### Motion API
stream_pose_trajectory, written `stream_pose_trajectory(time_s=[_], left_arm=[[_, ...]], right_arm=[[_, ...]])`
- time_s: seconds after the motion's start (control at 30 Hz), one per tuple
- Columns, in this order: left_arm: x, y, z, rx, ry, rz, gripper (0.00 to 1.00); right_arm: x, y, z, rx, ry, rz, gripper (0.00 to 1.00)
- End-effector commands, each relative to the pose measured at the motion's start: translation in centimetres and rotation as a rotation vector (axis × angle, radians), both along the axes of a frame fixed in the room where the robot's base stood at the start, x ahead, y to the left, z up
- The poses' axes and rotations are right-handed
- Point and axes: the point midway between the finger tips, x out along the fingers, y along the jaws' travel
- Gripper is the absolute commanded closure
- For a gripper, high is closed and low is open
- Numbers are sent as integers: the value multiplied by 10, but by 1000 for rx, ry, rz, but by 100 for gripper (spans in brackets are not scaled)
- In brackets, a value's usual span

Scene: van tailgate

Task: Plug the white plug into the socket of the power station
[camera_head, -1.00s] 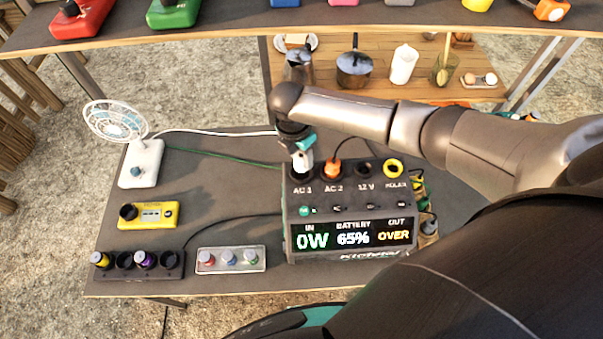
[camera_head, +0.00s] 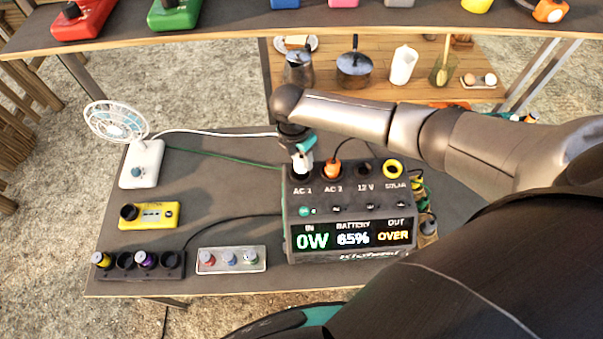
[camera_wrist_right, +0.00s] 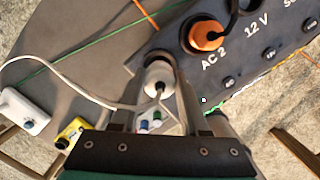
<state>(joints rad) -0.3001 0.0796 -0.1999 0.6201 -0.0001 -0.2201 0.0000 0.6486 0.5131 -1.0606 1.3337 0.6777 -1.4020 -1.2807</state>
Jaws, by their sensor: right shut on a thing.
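The power station (camera_head: 347,222) is a dark box on the table. Its top carries AC 1, AC 2, 12 V and SOLAR sockets; its display reads IN 0W, BATTERY 65%, OUT OVER. My right gripper (camera_head: 303,154) is shut on the white plug (camera_head: 299,164), which is down at the AC 1 socket (camera_head: 297,177). In the right wrist view the white plug (camera_wrist_right: 158,76) sits between the two fingers, with its white cord leaving to the left. The fingers hide the AC 1 opening, so I cannot tell how deep the plug sits. My left gripper is not in view.
An orange plug (camera_head: 332,169) sits in AC 2, close to the right of my gripper. A yellow ring marks SOLAR (camera_head: 393,169). A white fan (camera_head: 141,163), a yellow box (camera_head: 148,215) and a grey box (camera_head: 231,260) stand to the left. A shelf (camera_head: 230,30) runs behind.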

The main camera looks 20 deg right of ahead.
Motion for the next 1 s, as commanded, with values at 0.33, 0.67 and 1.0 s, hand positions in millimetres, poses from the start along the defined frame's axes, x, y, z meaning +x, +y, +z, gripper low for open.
stream_pose_trajectory(time_s=[0.33,0.67,1.0], left_arm=[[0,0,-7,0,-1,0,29],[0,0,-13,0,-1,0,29],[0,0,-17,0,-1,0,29]], right_arm=[[0,0,-12,0,1,0,100],[0,0,-22,0,0,1,100],[0,0,-29,0,-1,1,100]])
